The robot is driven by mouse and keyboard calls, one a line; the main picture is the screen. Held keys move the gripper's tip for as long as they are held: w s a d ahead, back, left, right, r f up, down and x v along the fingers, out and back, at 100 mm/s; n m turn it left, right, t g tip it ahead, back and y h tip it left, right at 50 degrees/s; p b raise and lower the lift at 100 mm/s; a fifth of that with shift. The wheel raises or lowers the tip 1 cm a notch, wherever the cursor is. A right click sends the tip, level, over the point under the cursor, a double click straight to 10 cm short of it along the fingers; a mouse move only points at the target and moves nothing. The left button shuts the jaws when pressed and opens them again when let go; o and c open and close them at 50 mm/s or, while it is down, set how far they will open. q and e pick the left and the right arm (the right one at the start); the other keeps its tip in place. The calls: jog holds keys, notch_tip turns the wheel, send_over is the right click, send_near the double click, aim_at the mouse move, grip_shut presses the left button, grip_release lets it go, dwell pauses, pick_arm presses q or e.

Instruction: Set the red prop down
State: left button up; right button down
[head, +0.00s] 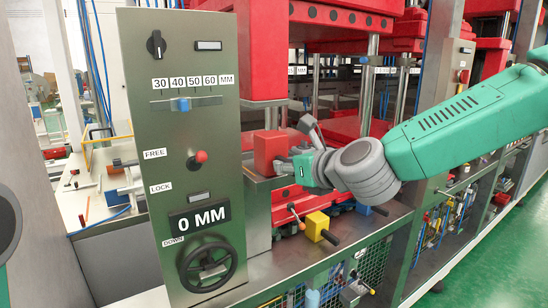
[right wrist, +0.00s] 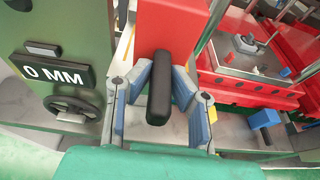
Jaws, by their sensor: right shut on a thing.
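The red prop (head: 268,152) is a red block with a black handle, just right of the green control panel. Its red body also shows at the top of the right wrist view (right wrist: 175,25), with the black handle (right wrist: 159,90) pointing toward the camera. My right gripper (head: 303,165) comes in from the right and is shut on that handle, its blue-padded fingers on both sides. The prop is at a grey metal ledge (head: 262,188) under the red press column; I cannot tell whether its underside touches it. My left gripper is not in view.
The green panel (head: 188,130) with a dial, slider, red-knobbed lever, "0 MM" display and handwheel (head: 207,267) stands close on the left. A yellow block (head: 317,226) with a black handle and a blue block (head: 364,209) sit on the bench front. Red press parts stand behind.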

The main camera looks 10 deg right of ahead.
aim_at(279, 156)
dwell(0.4)
jog(key=shift+r, duration=0.15)
jog(key=shift+w, duration=0.15)
jog(key=shift+w+a, duration=0.1)
jog(key=shift+w, duration=0.2)
jog(key=shift+w+a, duration=0.1)
jog(key=shift+w, duration=0.25)
jog(key=shift+w+a, duration=0.15)
jog(key=shift+w, duration=0.15)
jog(key=shift+w+a, duration=0.1)
jog(key=shift+w, duration=0.25)
jog(key=shift+w+a, duration=0.2)
jog(key=shift+w, duration=0.3)
